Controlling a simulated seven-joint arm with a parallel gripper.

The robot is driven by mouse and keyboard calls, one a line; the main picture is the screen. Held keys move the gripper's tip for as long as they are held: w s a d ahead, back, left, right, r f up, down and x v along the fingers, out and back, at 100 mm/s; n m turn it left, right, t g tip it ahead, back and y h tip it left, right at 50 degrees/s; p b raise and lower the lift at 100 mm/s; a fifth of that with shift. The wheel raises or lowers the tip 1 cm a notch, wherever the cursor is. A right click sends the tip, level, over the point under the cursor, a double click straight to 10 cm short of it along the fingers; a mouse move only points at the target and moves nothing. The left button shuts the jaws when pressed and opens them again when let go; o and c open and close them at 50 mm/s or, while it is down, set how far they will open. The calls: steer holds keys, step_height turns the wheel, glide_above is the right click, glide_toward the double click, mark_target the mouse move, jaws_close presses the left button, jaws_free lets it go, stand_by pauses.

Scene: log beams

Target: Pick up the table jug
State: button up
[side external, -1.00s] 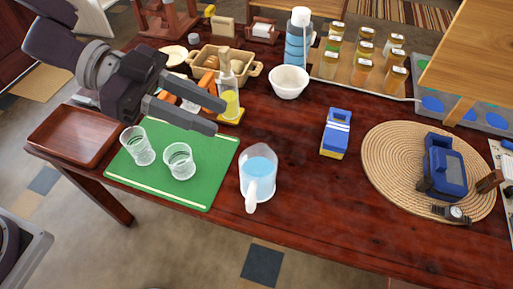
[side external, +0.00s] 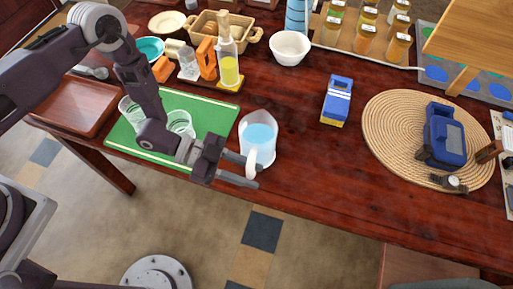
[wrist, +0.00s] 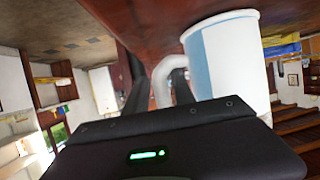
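In the wrist view the jug (wrist: 228,58) fills the upper right. Its curved handle (wrist: 162,82) shows between the dark fingers. Whether a finger touches the handle I cannot tell.
Two clear glasses, one glass (side external: 180,122) partly behind my arm, stand on the green board (side external: 215,118). A bottle with yellow liquid (side external: 229,68), a white bowl (side external: 289,48) and a blue-yellow package (side external: 336,100) stand farther back. The table right of the jug is clear.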

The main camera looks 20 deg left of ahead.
steer(key=shift+d+f, duration=0.1)
steer(key=shift+d, duration=0.15)
jaws_close()
stand_by(1.3)
